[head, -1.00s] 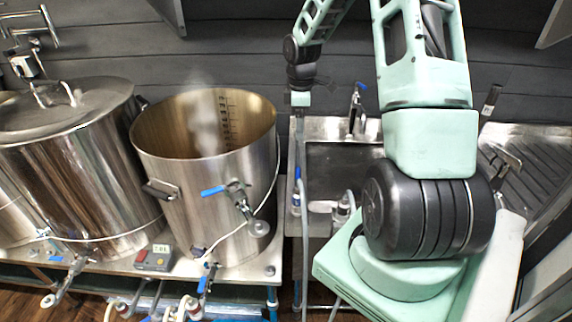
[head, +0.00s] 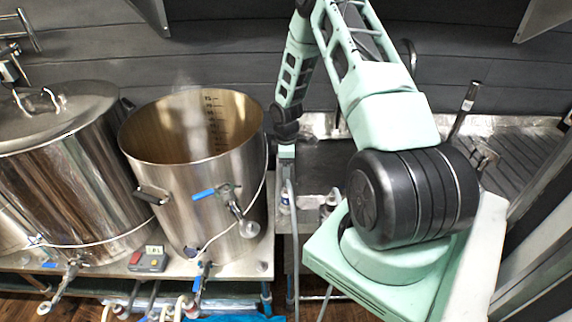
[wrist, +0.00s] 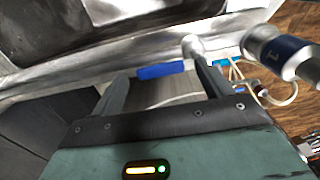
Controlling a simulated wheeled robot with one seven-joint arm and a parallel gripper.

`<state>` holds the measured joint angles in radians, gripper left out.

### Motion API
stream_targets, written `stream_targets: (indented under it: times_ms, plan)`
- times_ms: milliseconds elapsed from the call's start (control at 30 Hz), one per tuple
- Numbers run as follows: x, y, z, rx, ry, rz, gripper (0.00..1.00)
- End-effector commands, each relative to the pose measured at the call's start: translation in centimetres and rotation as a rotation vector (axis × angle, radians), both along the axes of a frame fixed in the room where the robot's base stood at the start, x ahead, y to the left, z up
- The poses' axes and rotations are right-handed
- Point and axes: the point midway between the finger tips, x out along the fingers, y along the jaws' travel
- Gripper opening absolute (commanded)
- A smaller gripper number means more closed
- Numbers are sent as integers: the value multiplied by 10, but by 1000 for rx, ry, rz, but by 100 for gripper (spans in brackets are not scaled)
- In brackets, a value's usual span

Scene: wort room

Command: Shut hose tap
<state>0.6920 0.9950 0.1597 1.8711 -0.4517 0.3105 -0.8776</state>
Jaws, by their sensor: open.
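A tap with a straight blue lever (wrist: 162,71) shows in the wrist view, in front of a bright metal edge. The lever runs sideways in the picture, and its right end meets a metal tap body (wrist: 194,46). My gripper (wrist: 158,68) is open, with one finger on each side of the lever. Nothing is held, and I cannot tell whether the fingers touch it. In the head view my gripper end is small, at the sink's left side, and its fingers are unclear.
A metal coupling with a dark blue band (wrist: 287,48) lies close right of my gripper. The sink (head: 335,170) is behind. An open steaming kettle (head: 190,135) with its own blue-lever tap (head: 203,193) and a lidded kettle (head: 75,170) stand left. A control box (head: 148,259) sits before them.

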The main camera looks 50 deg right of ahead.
Motion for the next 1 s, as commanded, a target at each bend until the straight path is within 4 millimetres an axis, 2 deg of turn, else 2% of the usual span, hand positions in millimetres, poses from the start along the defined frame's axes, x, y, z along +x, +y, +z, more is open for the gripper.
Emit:
stream_targets:
  times_ms: [300, 333, 500, 567, 800, 1000]
  plan:
    - [0, 0, -3, 0, 0, 1, 78]
    - [0, 0, -3, 0, 0, 1, 75]
    - [0, 0, -3, 0, 0, 1, 28]
    - [0, 0, -3, 0, 0, 1, 15]
    - [-1, -1, -3, -1, 1, -22, 15]
    - [-5, -4, -4, -1, 0, -112, 15]
